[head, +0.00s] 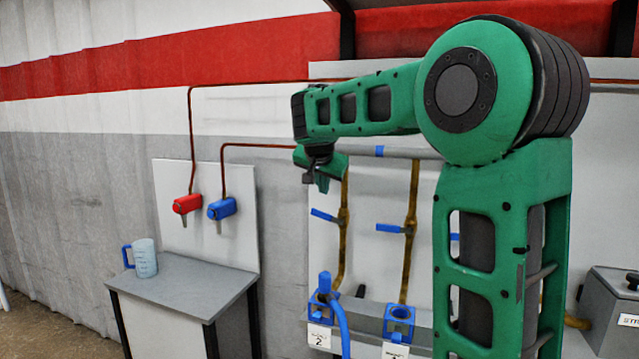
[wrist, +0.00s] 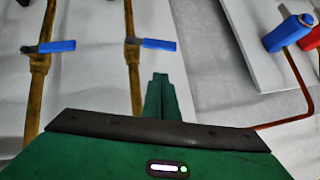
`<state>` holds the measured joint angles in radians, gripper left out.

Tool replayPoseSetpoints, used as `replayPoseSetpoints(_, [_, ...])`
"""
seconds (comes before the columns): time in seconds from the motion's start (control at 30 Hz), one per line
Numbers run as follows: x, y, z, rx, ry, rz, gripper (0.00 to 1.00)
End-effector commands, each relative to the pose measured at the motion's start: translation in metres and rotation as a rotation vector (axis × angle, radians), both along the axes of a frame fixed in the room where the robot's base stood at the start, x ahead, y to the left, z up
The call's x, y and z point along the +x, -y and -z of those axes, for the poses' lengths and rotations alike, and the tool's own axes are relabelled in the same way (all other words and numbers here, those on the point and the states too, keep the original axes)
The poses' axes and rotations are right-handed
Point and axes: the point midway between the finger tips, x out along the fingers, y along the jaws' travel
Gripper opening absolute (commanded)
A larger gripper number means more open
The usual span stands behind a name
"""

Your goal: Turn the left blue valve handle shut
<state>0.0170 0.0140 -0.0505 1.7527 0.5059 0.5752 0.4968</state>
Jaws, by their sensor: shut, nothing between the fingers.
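The left blue valve handle (head: 323,215) sticks out to the left of its brass pipe in the head view, roughly crosswise to the pipe. It shows in the wrist view (wrist: 158,44) as the right one of two blue handles, pointing right. The wrist view looks turned over relative to the head view. My gripper (head: 321,184) is just above the left handle in the head view, apart from it as far as I can tell. In the wrist view its fingers (wrist: 160,80) are together and empty, below the handle in the picture.
A second blue handle (head: 388,228) sits on the neighbouring pipe; a third is mostly hidden behind my arm. A red tap (head: 187,204) and a blue tap (head: 222,208) are on a panel at left. A blue-handled jug (head: 146,258) stands on the grey table (head: 185,285).

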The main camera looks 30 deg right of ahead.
Motion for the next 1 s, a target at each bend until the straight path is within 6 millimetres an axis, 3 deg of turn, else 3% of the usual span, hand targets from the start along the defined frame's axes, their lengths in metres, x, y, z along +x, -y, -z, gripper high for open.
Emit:
replayPoseSetpoints(0.17, [0.019,0.015,0.024,0.0,-0.003,0.002,0.0])
replayPoseSetpoints(0.43, [0.025,0.008,0.054,0.0,-0.001,-0.002,0.0])
replayPoseSetpoints(1.0, [0.025,0.009,0.06,-0.003,-0.004,0.002,0.0])
